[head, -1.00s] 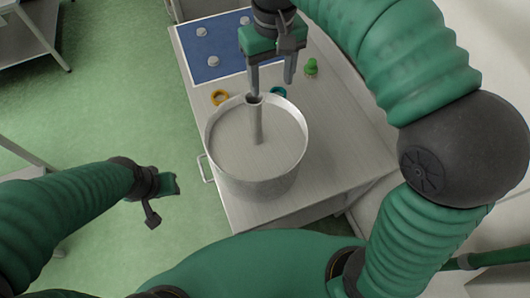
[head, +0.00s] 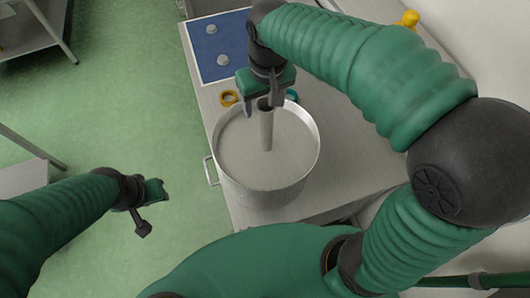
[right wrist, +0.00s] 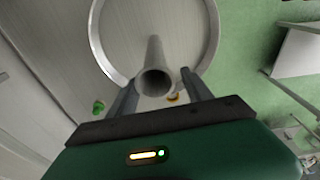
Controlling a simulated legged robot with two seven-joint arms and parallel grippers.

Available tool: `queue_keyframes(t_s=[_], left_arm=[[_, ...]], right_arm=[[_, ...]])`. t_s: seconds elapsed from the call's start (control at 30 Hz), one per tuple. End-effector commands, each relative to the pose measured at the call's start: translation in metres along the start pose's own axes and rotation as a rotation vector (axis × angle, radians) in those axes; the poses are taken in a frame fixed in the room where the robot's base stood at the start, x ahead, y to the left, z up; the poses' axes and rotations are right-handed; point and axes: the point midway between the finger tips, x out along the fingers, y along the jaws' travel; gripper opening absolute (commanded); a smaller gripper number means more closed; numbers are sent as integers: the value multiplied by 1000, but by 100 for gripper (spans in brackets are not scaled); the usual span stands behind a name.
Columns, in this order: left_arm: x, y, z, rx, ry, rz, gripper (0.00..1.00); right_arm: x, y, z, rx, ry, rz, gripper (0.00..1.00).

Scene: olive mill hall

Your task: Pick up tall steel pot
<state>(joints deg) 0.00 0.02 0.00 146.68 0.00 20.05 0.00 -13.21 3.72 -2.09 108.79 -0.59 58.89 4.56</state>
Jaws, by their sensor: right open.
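The tall steel pot (head: 290,190) is a wide, round, open vessel on the steel bench, with a side handle on its left. A grey upright hollow tube (head: 266,130) rises from its middle; whether it is part of the pot is unclear. My right gripper (head: 264,98) is open over the pot's far side, at the tube's top. In the right wrist view its fingers stand either side of the tube's open end (right wrist: 155,82), apart from it. The pot's rim (right wrist: 98,50) shows beyond. My left gripper (head: 148,203) hangs over the floor, left of the pot; its jaw opening is unclear.
The bench (head: 345,160) has bare room right of the pot. A yellow ring (head: 228,97) and a teal ring (head: 291,95) lie just behind it. A blue mat (head: 215,62) with pale knobs lies farther back. A green piece (right wrist: 98,107) shows in the wrist view.

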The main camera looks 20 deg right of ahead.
Motion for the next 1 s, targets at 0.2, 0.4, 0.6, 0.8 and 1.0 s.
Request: queue_keyframes(t_s=[0.2,0.4,0.6,0.8,1.0], left_arm=[[-10,0,-3,0,1,0,36],[-10,0,-2,0,0,0,36],[-10,0,-2,0,0,0,36],[-10,0,-2,0,0,0,36],[-10,0,-2,0,0,0,36]], right_arm=[[35,4,8,1,-4,1,58],[42,4,6,1,0,0,58],[42,4,6,1,-1,0,41],[42,4,6,1,0,0,15],[41,4,6,1,1,0,0]])
